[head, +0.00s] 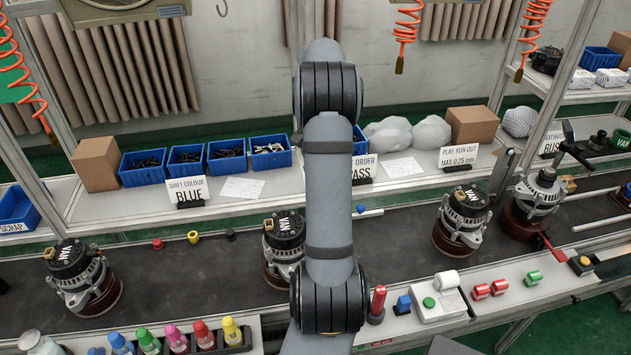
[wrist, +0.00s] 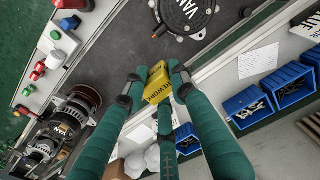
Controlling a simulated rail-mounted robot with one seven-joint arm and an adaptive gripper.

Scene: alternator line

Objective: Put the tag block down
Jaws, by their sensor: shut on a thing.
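In the wrist view, my gripper (wrist: 156,77) is shut on the yellow tag block (wrist: 158,84), which has black lettering on one face. A round dark alternator top (wrist: 190,12) with white letters is just beyond the block. In the head view, my own arm fills the middle, and neither the gripper nor the block can be seen.
Several alternators, such as the left one (head: 82,278), stand along the belt (head: 190,270). Small coloured caps, including a yellow one (head: 193,237), lie on it. The back shelf holds blue bins (head: 227,158) and white signs (head: 187,190).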

